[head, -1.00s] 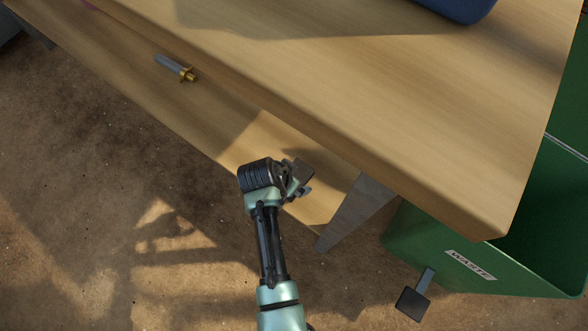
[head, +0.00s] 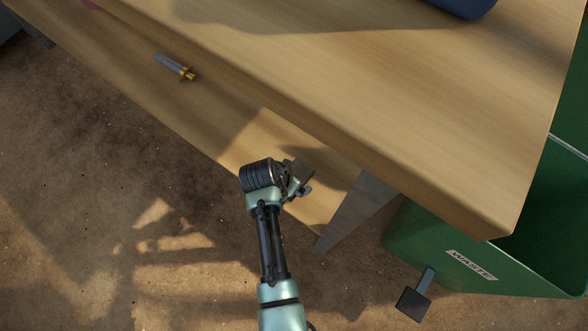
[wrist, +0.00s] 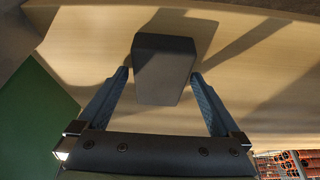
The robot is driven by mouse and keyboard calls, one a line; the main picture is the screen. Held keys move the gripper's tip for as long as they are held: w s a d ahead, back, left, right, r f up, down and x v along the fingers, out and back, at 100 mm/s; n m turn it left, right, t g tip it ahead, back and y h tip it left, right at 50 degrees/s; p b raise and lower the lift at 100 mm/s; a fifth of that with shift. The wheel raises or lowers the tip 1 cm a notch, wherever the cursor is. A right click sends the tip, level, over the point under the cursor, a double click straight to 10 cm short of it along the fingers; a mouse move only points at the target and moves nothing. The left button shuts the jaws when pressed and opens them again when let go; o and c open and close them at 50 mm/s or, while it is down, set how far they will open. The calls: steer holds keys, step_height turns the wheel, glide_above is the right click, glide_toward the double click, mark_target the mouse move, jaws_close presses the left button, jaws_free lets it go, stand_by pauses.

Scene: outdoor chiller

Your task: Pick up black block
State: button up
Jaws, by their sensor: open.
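The black block (wrist: 163,62) shows in the wrist view as a dark, blunt-edged shape against the pale wooden shelf. My gripper (wrist: 160,78) is open in the wrist view, with one blue finger on each side of the block's near part. I see small gaps between the fingertips and the block's sides. In the head view my gripper (head: 303,184) is over the lower wooden shelf, partly beneath the table's front edge. A dark shape is at its end there, but I cannot tell block from gripper.
The wooden tabletop (head: 330,70) overhangs the lower shelf (head: 130,95). A grey and brass fitting (head: 176,67) lies on the shelf at the left. A metal table leg (head: 350,212) and a green waste bin (head: 430,245) stand to the right of my gripper. A blue object (head: 465,8) sits on the tabletop.

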steer(key=c, duration=1.3)
steer(key=shift+c, duration=1)
steer(key=shift+r, duration=0.15)
